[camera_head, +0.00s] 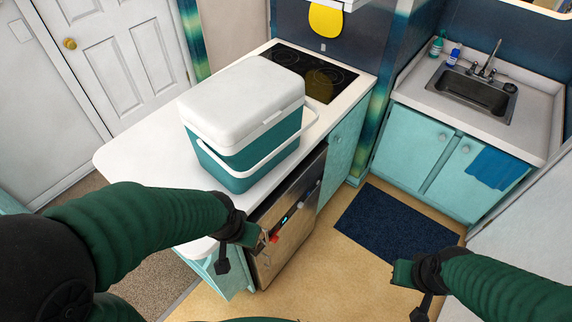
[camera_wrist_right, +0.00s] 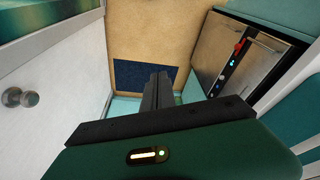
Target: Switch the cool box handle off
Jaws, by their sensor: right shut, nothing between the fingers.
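The cool box (camera_head: 232,160) stands upright on the white counter, teal with a closed white lid (camera_head: 243,95). Its white handle (camera_head: 250,172) hangs low across the front, sloping down around the teal body. My left gripper (camera_head: 262,240) is below and in front of the box, by the counter's front edge, apart from the handle; its fingers are too small and dark to read. My right gripper (camera_head: 402,273) is far to the right of the box, over the floor. In the right wrist view its dark fingers (camera_wrist_right: 159,88) are together and empty. The box does not show in that view.
A steel-fronted appliance (camera_head: 290,232) with a red knob sits under the counter, close to my left gripper; it also shows in the wrist view (camera_wrist_right: 225,50). A black cooktop (camera_head: 322,80) lies behind the box. A blue mat (camera_head: 393,228) lies on the open floor.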

